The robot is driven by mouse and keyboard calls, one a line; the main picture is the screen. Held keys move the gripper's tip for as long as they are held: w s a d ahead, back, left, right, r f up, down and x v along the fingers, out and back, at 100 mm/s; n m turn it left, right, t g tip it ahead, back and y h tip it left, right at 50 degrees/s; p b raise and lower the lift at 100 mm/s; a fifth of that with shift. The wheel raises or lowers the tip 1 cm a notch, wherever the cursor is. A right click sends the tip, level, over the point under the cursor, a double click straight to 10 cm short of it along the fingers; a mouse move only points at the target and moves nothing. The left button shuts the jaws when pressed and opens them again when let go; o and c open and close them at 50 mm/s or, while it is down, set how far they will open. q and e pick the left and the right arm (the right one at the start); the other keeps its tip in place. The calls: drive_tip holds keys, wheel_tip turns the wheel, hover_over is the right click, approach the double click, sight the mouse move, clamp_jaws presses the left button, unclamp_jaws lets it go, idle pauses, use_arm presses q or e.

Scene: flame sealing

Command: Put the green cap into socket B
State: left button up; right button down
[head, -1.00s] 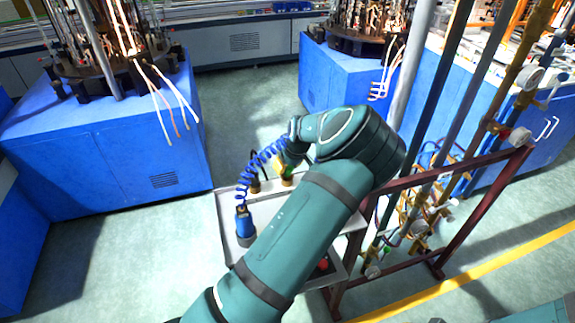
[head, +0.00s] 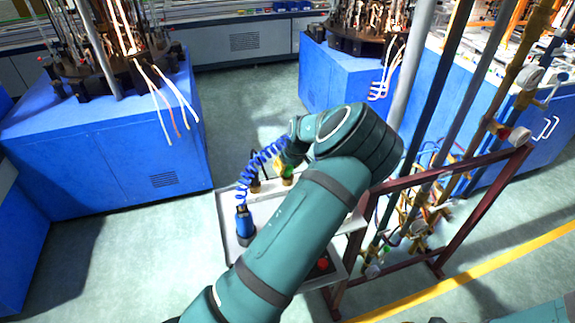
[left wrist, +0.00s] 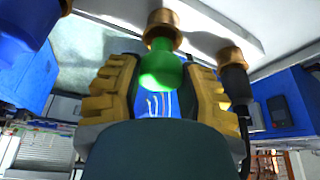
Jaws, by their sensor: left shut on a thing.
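The green cap (left wrist: 160,68) is between the yellow pads of my left gripper (left wrist: 160,84), which is shut on it. In the left wrist view the cap's narrow end meets the mouth of a brass socket (left wrist: 162,28). I cannot tell how far in it sits. A second brass socket (left wrist: 232,57), with a black plug and cable, stands beside it. In the head view a bit of the green cap (head: 288,171) shows just above the right brass socket (head: 287,181); the other brass socket (head: 255,187) is to its left. No socket letters are readable. My right gripper is not in view.
A blue connector (head: 244,224) with a coiled blue hose (head: 246,180) stands on the pale panel (head: 228,236), left of the sockets. A red button (head: 323,264) is at the panel's near right. A maroon pipe rack (head: 480,205) stands close on the right.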

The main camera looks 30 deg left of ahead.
use_arm(q)
drive_tip(key=shift+f+b, duration=0.7)
drive_tip(key=shift+f, duration=0.65)
idle(0.6)
drive_tip(key=o, duration=0.8)
drive_tip(key=shift+o, duration=0.2)
drive_tip(key=shift+r+p, duration=1.85)
drive_tip(key=shift+r, duration=2.7)
drive_tip(key=shift+f, duration=0.15)
